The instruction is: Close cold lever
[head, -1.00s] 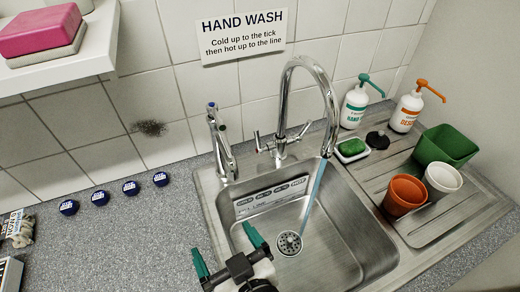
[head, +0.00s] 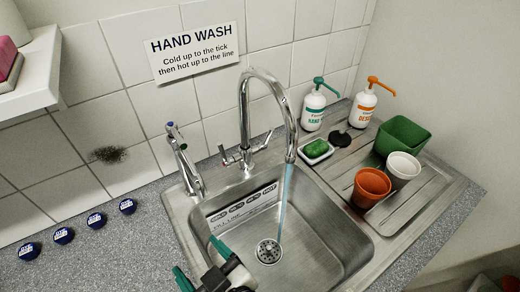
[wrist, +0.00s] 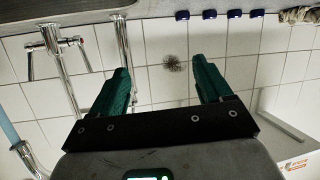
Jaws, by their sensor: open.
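The chrome tap (head: 247,105) stands behind the sink (head: 330,220), and a blue water stream (head: 284,200) runs from its spout to the drain. Its left lever (head: 226,156) and right lever (head: 264,142) stick out from the base. Both levers also show on the tap body in the wrist view (wrist: 57,44); I cannot tell their exact settings. A separate slim chrome post (head: 184,162) stands left of the tap. My gripper (head: 200,262), with green fingers, is open and empty over the sink's front left edge, apart from the levers. It faces the tiles in the wrist view (wrist: 163,78).
Several blue discs (head: 96,219) lie on the counter at left. A shelf (head: 30,80) juts from the wall. Pump bottles (head: 314,108), a green sponge (head: 316,148), an orange cup (head: 370,186), a white cup (head: 403,168) and a green tub (head: 400,138) stand on the right drainer.

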